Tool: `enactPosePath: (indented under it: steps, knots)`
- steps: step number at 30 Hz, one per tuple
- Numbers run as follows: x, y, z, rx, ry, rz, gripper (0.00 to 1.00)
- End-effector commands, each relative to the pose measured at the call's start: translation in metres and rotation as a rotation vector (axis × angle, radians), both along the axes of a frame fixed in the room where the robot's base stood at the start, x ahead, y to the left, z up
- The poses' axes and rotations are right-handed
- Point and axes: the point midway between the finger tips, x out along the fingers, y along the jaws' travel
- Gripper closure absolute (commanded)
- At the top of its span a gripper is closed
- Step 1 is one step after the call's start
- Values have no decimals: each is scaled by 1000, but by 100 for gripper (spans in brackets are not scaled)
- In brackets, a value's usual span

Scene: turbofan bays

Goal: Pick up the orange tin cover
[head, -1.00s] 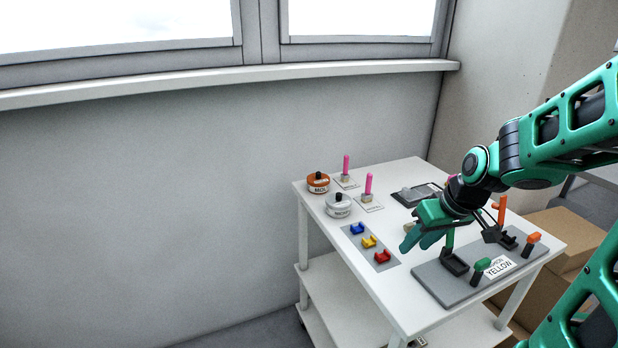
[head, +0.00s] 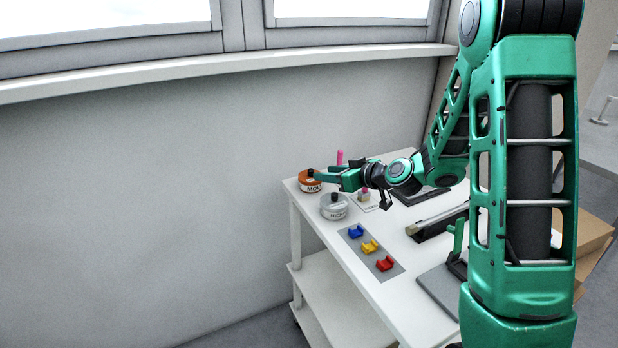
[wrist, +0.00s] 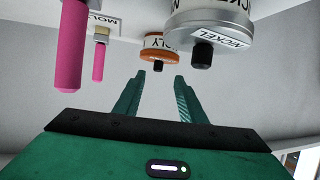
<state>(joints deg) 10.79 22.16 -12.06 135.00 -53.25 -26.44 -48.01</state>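The orange tin cover (head: 304,178) sits on the MOLY tin at the back left corner of the white cart, with a black knob on top. In the upside-down wrist view the orange cover (wrist: 150,56) and its black knob (wrist: 158,67) lie straight ahead, in line with the gap between my fingers. My gripper (head: 318,174) is stretched out level toward the knob. In the wrist view my gripper (wrist: 160,77) is open, with nothing held. Its tips are close to the knob; I cannot tell if the knob is between them.
The grey NICKEL tin (head: 334,208), with a black knob (wrist: 202,54), stands close beside my gripper. Pink-handled tools (wrist: 70,45) stand on the other side. A grey plate with blue, yellow and red blocks (head: 370,247) lies nearer. The wall (head: 150,200) is behind the cart.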

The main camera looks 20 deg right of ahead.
Motion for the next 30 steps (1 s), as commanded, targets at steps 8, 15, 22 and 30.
enactPosePath:
  steps: [8,15,22,30]
  knots:
    - [18,12,-8,-1,-1,4,63]
    - [47,20,-18,-1,1,6,63]
    - [62,27,-25,-1,0,4,63]
    - [62,27,-25,-1,1,4,77]
